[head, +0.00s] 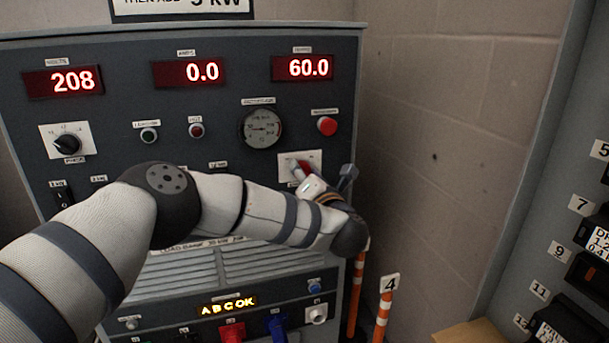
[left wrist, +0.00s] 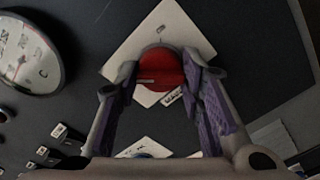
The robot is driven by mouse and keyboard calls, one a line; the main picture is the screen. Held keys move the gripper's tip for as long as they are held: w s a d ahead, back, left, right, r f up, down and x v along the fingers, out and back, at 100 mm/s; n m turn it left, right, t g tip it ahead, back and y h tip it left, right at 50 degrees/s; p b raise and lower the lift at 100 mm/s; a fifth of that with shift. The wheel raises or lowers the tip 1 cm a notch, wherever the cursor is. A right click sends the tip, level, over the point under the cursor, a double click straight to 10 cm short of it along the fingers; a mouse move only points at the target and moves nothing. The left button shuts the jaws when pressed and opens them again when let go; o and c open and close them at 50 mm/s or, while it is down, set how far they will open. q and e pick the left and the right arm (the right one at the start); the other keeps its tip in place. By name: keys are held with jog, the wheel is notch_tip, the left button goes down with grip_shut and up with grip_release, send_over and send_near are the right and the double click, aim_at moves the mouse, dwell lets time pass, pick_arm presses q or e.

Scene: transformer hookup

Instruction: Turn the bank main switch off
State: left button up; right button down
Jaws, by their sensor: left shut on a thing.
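The bank main switch is a red rotary knob (head: 303,167) on a white plate (head: 314,158), on the right side of the dark load bank panel (head: 225,120). In the left wrist view the red knob (left wrist: 160,69) sits between the fingers of my left gripper (left wrist: 160,80), on its tilted white plate (left wrist: 191,33). The fingers touch both sides of the knob, and the gripper is shut on it. A pale line marks the knob's face. In the head view my left arm and hand cover the plate's lower part. My right gripper is not in view.
A round gauge (head: 262,128) and a red button (head: 327,126) sit close above the knob. Displays read 208, 0.0 and 60.0, and an amber sign (head: 228,306) reads A B C OK. Orange-and-white posts (head: 384,308) and a breaker panel (head: 570,200) stand at the right.

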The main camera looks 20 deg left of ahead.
pick_arm(q)
jog(key=o, duration=1.2)
jog(key=shift+d, duration=0.1)
